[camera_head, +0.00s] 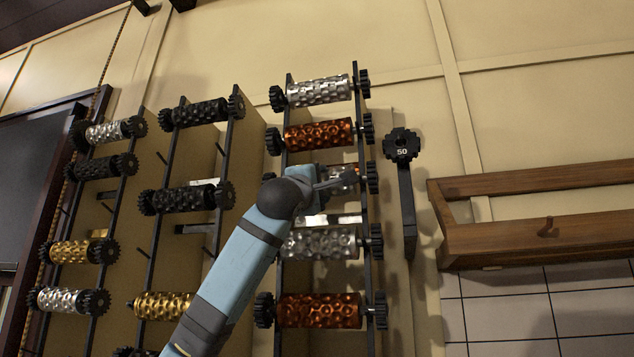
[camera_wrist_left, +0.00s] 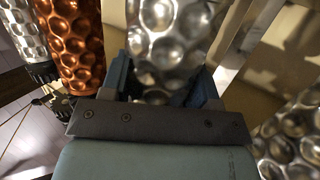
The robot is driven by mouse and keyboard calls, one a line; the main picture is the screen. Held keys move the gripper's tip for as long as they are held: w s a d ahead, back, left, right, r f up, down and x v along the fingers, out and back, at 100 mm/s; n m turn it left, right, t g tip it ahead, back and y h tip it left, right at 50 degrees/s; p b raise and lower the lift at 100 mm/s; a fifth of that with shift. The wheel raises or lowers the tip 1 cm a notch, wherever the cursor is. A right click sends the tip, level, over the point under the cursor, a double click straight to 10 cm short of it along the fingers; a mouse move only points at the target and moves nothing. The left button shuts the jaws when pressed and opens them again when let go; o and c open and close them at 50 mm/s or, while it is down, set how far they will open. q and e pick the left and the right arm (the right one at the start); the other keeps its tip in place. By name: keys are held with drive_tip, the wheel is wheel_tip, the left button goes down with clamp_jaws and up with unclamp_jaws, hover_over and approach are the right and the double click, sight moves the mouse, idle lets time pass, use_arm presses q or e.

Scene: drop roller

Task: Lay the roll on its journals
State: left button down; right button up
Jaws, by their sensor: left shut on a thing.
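My right gripper is not in view.
Close above the held roll is a copper roll (camera_head: 318,134), then a silver one (camera_head: 318,91). Below are a silver roll (camera_head: 320,243) and a copper roll (camera_head: 320,310). More racks with rolls (camera_head: 197,112) stand left. A "50" gear (camera_head: 401,146) and wooden shelf (camera_head: 540,240) are right.

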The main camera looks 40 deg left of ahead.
use_arm(q)
drive_tip(key=shift+s+f, duration=0.1)
drive_tip(key=shift+f, duration=0.05)
drive_tip(key=shift+c, duration=2.3)
unclamp_jaws()
drive_tip(key=shift+o, duration=0.9)
drive_tip(key=shift+d, duration=0.1)
drive_tip(key=shift+f, duration=0.1)
drive_tip(key=shift+s+f+b, duration=0.15)
drive_tip(key=shift+f+b, duration=0.1)
drive_tip(key=shift+b, duration=0.1)
drive_tip(key=b+v, duration=0.4)
drive_tip(key=v, duration=0.9)
drive_tip(key=shift+s+d+r, duration=0.15)
drive_tip(key=shift+s+r, duration=0.05)
drive_tip(key=shift+s, duration=0.15)
drive_tip(key=shift+w, duration=0.1)
